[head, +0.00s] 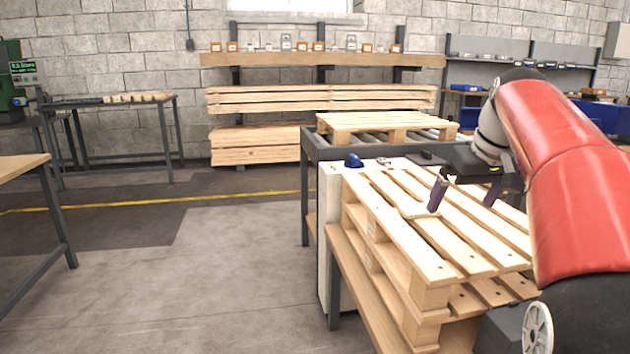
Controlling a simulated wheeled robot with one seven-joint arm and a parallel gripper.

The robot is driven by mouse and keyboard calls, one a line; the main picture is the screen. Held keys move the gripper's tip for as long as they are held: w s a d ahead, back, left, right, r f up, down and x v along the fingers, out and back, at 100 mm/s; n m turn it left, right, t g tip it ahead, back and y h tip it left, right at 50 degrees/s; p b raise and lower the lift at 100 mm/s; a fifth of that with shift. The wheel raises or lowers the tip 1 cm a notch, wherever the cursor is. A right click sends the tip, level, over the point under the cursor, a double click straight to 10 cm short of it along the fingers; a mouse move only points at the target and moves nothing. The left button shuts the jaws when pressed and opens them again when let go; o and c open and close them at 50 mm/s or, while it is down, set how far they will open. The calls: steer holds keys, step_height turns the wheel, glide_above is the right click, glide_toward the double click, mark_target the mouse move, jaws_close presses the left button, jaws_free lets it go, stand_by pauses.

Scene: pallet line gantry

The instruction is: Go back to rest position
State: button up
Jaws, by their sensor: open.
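My gripper (465,194) is at the end of my red and black arm, on the right of the head view. It hangs low over the top slats of a stacked wooden pallet (408,240). Its two dark fingers point down and stand well apart, open. A small flat wooden piece (420,211) lies on the slats by the left finger, and I see nothing held between the fingers. I cannot tell whether the fingertips touch the slats.
The pallets rest on a wooden-topped bench (350,275). Behind is a roller conveyor frame (335,150) carrying another pallet (385,124). A blue object (354,160) lies near its edge. A wooden table (22,166) stands at far left. The floor (225,275) between is clear.

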steer(key=s+a+f, duration=0.4)
steer(key=s+f, duration=0.1)
steer(key=s, duration=0.3)
steer(key=s+a+f+m+p, duration=0.1)
steer(key=s+a+f, duration=0.2)
steer(key=s+f, duration=0.3)
steer(key=s+a+f+m+t+p, duration=0.1)
steer(key=s+a+f, duration=0.3)
steer(key=s, duration=0.7)
step_height(320, 180, down, 2)
steer(key=shift+s+a+f+h, duration=0.25)
steer(key=shift+s+a+h, duration=0.05)
steer(key=shift+a+h, duration=0.1)
